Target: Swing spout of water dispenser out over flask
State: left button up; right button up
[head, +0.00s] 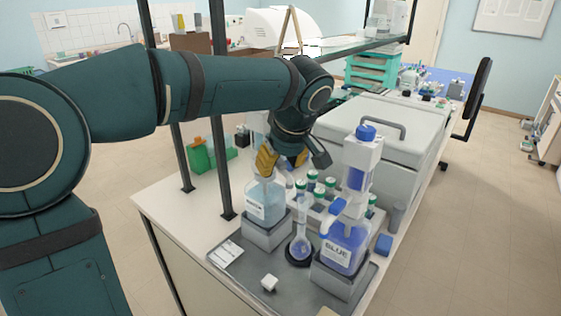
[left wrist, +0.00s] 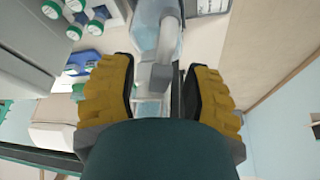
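The water dispenser (head: 266,207) is a clear bottle of pale blue liquid with a white label, on a grey block. Its top is partly hidden by my left gripper (head: 281,160). In the left wrist view, the dispenser's grey-white head and spout (left wrist: 157,76) lie between the yellow fingers of my left gripper (left wrist: 158,92). The fingers are apart, with gaps beside the spout. The flask (head: 301,248) has a narrow neck and blue contents, and stands in a dark ring right of the dispenser. A yellowish tip at the head view's bottom edge may be my right gripper (head: 328,312).
A dispenser labelled BLUE (head: 343,250) stands on another grey block right of the flask. Several green-capped bottles (head: 313,181) stand behind. A small white block (head: 269,283) lies on the grey tray (head: 235,270). A dark shelf post (head: 221,120) rises left of the dispenser.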

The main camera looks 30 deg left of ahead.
pick_arm(q)
jog(key=shift+d+r, duration=0.1)
jog(key=shift+r, duration=0.1)
jog(key=v, duration=1.1)
jog(key=shift+r, duration=0.35)
jog(key=shift+s+d, duration=0.1)
